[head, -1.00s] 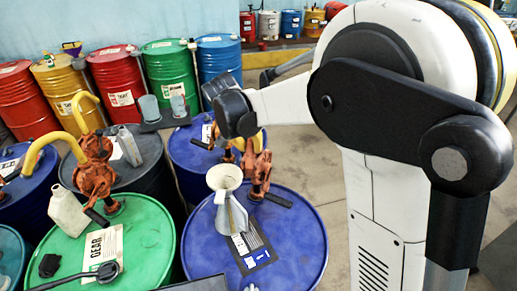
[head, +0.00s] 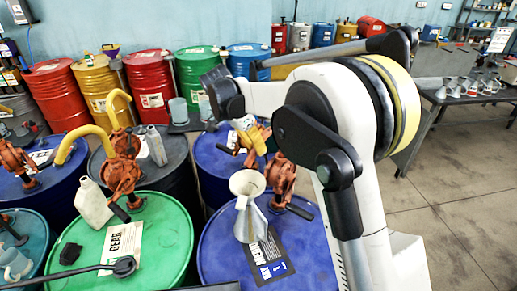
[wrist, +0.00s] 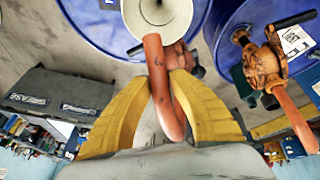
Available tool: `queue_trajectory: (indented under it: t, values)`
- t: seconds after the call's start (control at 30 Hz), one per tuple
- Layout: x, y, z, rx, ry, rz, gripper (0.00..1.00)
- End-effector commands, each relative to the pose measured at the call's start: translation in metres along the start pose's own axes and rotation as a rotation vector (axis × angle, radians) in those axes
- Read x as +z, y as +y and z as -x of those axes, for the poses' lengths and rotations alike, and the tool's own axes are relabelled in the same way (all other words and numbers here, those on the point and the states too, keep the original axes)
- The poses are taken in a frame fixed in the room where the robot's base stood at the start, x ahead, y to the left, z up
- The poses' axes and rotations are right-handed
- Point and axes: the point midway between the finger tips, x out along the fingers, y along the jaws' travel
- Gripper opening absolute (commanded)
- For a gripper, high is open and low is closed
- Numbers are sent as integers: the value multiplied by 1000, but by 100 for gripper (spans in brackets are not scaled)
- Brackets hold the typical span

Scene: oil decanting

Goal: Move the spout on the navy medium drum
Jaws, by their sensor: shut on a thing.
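My gripper (wrist: 165,80) has its yellow fingers shut on the orange spout (wrist: 172,118) of a rusty hand pump. In the wrist view the spout bends between the fingers, and its upper end overlaps the lower rim of a pale funnel (wrist: 158,12). I cannot tell whether it is over the funnel's mouth. The pump (head: 281,180) stands on the front navy drum (head: 318,243), beside the funnel (head: 248,200). In the head view my gripper (head: 250,140) is behind this pump, which hides part of the spout.
Another navy drum (head: 208,165) with a rusty pump stands behind. A green drum (head: 165,225) with a pump, white jug (head: 92,203) and label is at left. A dark drum (head: 165,178) stands behind it. Open floor (head: 450,200) lies at right.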

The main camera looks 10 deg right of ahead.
Motion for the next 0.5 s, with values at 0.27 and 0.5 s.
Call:
queue_trajectory:
  t: [0.27,0.5]
  values:
    - [0,-1,0,-1,0,-2,0]
    - [0,0,0,0,0,-2,48]
